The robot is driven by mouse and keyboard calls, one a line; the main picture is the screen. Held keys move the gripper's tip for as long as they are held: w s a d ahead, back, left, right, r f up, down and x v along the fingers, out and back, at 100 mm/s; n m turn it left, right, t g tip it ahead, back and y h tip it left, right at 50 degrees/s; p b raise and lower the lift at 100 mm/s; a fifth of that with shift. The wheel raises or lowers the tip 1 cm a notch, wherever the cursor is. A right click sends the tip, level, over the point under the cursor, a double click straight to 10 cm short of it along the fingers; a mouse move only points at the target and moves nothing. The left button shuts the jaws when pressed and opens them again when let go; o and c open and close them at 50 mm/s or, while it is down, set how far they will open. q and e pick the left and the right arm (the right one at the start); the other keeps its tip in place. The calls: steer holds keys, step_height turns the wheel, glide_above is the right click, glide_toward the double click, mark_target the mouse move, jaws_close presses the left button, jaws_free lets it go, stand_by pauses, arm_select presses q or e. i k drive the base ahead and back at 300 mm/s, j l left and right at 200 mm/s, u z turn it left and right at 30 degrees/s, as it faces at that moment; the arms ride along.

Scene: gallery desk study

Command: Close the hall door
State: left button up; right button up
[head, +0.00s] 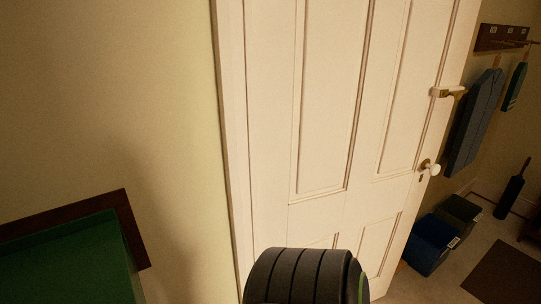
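The white panelled hall door (330,110) fills the middle of the head view. It stands open, its left side by the pale wall and its free edge to the right, with floor and objects in view beyond that edge. A pale round knob (430,168) sits low near the free edge. A brass and white fitting (449,92) sits higher on the same edge. The door's foot is partly hidden by a dark ribbed part of my own arm. Neither of my grippers is in view, and no contact with the door shows.
A green panel with a dark wooden frame (131,232) is at the lower left. Beyond the door are a blue box (430,245), a dark green box (459,214), a hanging blue-grey item (474,122), a peg rail (501,37) and a dark mat (507,273).

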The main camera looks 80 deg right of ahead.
mark_target(352, 119)
steer(key=z, duration=3.1)
